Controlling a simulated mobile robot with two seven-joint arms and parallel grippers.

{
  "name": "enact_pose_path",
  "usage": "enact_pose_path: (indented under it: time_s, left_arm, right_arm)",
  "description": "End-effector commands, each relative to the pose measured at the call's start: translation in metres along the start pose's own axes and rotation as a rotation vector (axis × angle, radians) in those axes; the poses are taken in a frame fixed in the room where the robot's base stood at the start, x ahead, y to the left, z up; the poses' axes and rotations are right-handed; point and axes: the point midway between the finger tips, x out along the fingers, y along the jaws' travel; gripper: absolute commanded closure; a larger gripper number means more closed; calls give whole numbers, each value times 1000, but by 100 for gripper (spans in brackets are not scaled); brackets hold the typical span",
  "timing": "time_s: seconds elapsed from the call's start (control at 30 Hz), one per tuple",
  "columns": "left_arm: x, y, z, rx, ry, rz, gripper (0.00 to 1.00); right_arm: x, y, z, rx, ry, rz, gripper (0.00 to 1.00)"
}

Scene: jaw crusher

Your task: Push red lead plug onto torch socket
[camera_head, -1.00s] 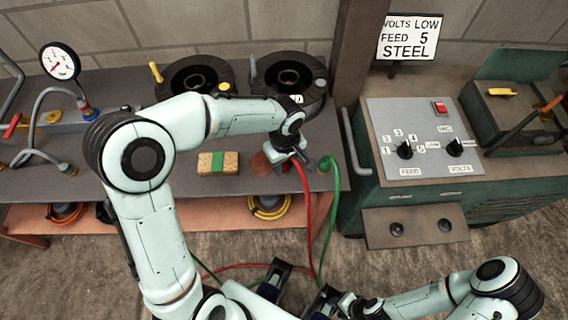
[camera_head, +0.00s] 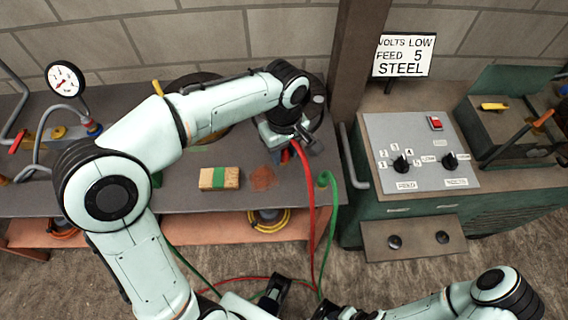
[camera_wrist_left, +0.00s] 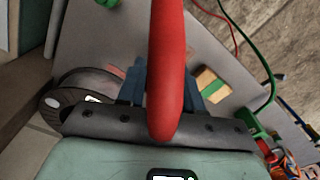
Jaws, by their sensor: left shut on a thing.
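My left gripper (camera_head: 284,153) is shut on the red lead plug, over the back right of the bench. In the left wrist view the red plug and its lead (camera_wrist_left: 168,75) run up between the blue fingers and hide what lies behind. In the head view the red lead (camera_head: 309,200) hangs from the gripper to the floor. I cannot make out the torch socket; my arm covers part of the bench there.
A green lead (camera_head: 333,205) ends at the bench's right edge. A block with a green band (camera_head: 219,178) and a reddish-brown patch (camera_head: 262,178) are on the bench (camera_head: 190,200). Dark wire spools stand behind my left arm. The green machine (camera_head: 400,215) with knobs stands right.

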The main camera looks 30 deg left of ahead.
Motion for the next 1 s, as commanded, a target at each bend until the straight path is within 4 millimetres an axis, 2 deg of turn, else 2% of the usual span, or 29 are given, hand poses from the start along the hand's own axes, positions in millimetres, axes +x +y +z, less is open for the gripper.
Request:
enact_pose_path:
  time_s: [0.03, 0.1, 0.33, 0.83, 1.0]
  left_arm:
    - [-16, 1, 0, 1, 2, 5, 92]
    - [-31, 1, 0, 0, 2, 4, 92]
    - [-61, 0, 0, 0, 1, 1, 92]
    - [-66, 0, 0, 0, 0, -1, 92]
    - [-57, 4, -2, 32, -1, -4, 92]
  right_arm:
    - [-4, -1, 0, 0, 1, 0, 57]
    - [-7, -2, 0, 0, 2, -1, 57]
    - [-12, -4, 0, -1, 4, -1, 57]
    - [-13, -5, 0, -1, 4, -1, 57]
    - [-13, -5, -1, -1, 4, -1, 57]
